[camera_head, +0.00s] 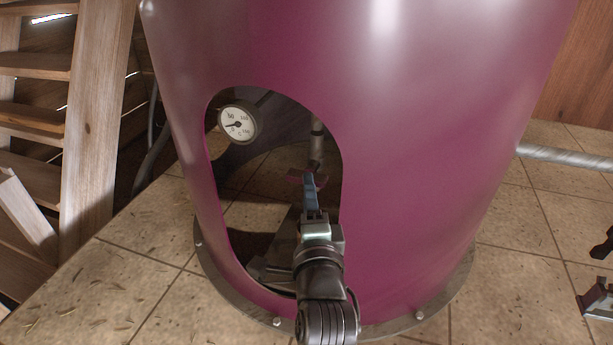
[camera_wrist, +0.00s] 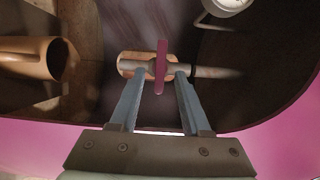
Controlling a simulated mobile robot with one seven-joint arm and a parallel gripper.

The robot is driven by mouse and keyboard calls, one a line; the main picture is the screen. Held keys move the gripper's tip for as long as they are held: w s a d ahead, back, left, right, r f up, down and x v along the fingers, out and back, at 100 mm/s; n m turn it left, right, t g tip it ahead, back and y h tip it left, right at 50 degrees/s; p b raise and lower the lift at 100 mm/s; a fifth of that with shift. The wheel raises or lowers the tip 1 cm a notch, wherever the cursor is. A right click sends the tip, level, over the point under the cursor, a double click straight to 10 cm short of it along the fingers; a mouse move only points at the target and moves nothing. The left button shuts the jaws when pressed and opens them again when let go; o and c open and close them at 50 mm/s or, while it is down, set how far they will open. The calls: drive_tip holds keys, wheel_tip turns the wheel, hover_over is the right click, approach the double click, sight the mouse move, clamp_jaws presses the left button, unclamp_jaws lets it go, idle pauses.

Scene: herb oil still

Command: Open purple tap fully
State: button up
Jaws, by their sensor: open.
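The purple tap (camera_wrist: 161,66) is a flat handle on a metal pipe (camera_wrist: 207,71) inside the opening of the large purple still (camera_head: 430,130). In the head view the tap (camera_head: 296,174) shows just above my fingertips, partly covered by them. My gripper (camera_head: 310,178) reaches in through the opening. In the wrist view my gripper (camera_wrist: 155,75) is open, with one blue finger on each side of the handle. The handle stands lengthwise between the fingertips, across the pipe. I cannot tell whether either finger touches it.
A round dial gauge (camera_head: 238,123) sits at the upper left of the opening. A copper-coloured pipe end (camera_wrist: 58,60) is at the left in the wrist view. Wooden stairs (camera_head: 90,120) stand at the left; tiled floor lies around.

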drive_tip(key=shift+w+a, duration=0.2)
drive_tip(key=shift+w, duration=2.25)
drive_tip(key=shift+c, duration=0.4)
clamp_jaws()
